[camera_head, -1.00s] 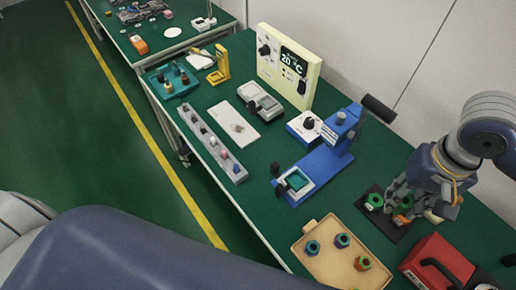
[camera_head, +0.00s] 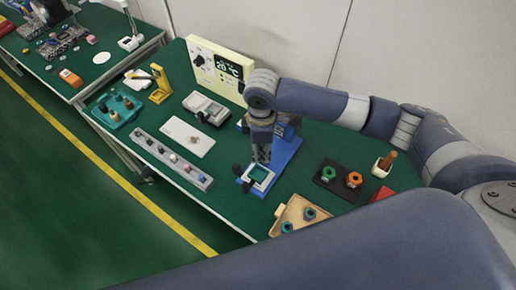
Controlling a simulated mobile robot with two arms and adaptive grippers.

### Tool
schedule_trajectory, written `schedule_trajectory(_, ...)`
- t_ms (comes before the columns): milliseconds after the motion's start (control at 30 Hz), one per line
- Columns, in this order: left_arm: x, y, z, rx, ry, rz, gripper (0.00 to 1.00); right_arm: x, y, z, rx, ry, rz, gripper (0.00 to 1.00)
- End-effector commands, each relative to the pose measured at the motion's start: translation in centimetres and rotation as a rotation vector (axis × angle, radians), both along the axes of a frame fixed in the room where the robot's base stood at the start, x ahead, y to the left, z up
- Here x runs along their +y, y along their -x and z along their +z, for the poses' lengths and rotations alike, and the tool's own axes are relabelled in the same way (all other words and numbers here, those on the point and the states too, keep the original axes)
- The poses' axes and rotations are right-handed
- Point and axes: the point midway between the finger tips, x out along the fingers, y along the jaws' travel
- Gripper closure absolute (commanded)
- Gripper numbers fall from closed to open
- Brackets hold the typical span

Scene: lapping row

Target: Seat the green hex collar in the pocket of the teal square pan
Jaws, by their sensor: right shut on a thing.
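The teal square pan (camera_head: 258,174) sits in the pale square frame at the front of the blue press-like stand on the green table. My right gripper (camera_head: 262,159) points down just above the pan's back edge. It is shut on a small piece, taken to be the green hex collar, which the fingers hide almost wholly. I cannot tell whether the piece touches the pan. Another green ring-shaped collar (camera_head: 329,174) stands on the black mat (camera_head: 341,189), beside an orange one (camera_head: 354,180). My left gripper is out of view.
The blue stand (camera_head: 283,153) rises just behind my gripper. A tan tray (camera_head: 291,212) with collars lies in front, partly hidden by my arm. A grey strip (camera_head: 170,158) and white plate (camera_head: 188,136) lie left. A cream control box (camera_head: 214,68) stands behind.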

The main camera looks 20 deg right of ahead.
Motion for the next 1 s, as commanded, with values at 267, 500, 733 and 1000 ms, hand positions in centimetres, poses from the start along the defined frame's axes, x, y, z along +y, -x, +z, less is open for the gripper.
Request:
schedule_trajectory(267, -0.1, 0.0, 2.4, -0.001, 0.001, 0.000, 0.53, 0.7, -0.1, -2.6, 0.002, -0.001, 0.339, 0.96)
schedule_trajectory(500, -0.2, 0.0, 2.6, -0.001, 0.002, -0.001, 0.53, 0.8, -0.1, -3.4, -0.001, 0.000, 0.423, 0.96)
schedule_trajectory(733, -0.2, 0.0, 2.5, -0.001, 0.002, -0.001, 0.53, 0.8, -0.1, -3.4, -0.002, -0.001, 0.422, 0.96)
schedule_trajectory(1000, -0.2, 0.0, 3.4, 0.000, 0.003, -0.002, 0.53, 0.7, -0.1, -3.2, -0.002, 0.000, 0.421, 0.96)
